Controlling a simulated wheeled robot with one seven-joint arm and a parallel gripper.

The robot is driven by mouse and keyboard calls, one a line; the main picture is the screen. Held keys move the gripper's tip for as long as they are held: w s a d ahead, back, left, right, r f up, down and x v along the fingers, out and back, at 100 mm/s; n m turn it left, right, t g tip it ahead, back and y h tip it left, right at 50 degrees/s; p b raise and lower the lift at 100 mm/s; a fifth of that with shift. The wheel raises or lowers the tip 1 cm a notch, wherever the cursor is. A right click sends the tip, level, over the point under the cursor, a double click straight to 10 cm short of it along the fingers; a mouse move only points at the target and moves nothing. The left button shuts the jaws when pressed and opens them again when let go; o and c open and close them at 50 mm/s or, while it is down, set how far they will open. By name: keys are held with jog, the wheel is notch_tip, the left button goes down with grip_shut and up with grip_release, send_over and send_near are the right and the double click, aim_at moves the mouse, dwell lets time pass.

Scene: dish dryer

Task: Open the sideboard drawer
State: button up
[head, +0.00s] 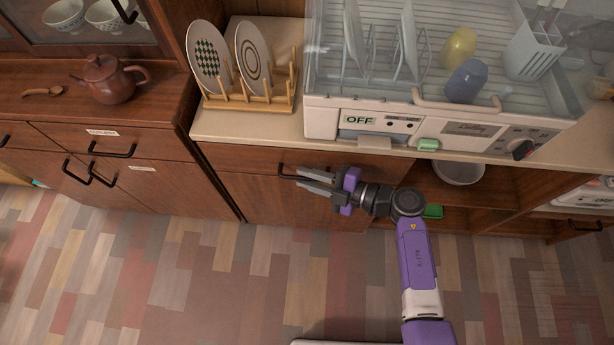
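My gripper (299,178) is in front of the wooden cabinet under the plate rack, fingers pointing left. Its two grey fingers are apart with nothing seen between them. The fingertips are beside the dark handle (284,173) of this cabinet's top drawer (240,159); I cannot tell whether they touch it. The drawer looks shut, and the fingers hide part of its front and handle. To the left, the cabinet under the teapot has a shut labelled drawer (140,144) with a dark bar handle (112,151).
The teapot (108,80) and wooden spoon (42,92) stand on the left cabinet. A plate rack (250,98) and dish dryer (430,125) sit on the counter above my gripper. An open shelf with a bowl (458,171) is to the right. The floor in front is clear.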

jog(key=shift+a, duration=0.1)
grip_shut()
dwell(1.4)
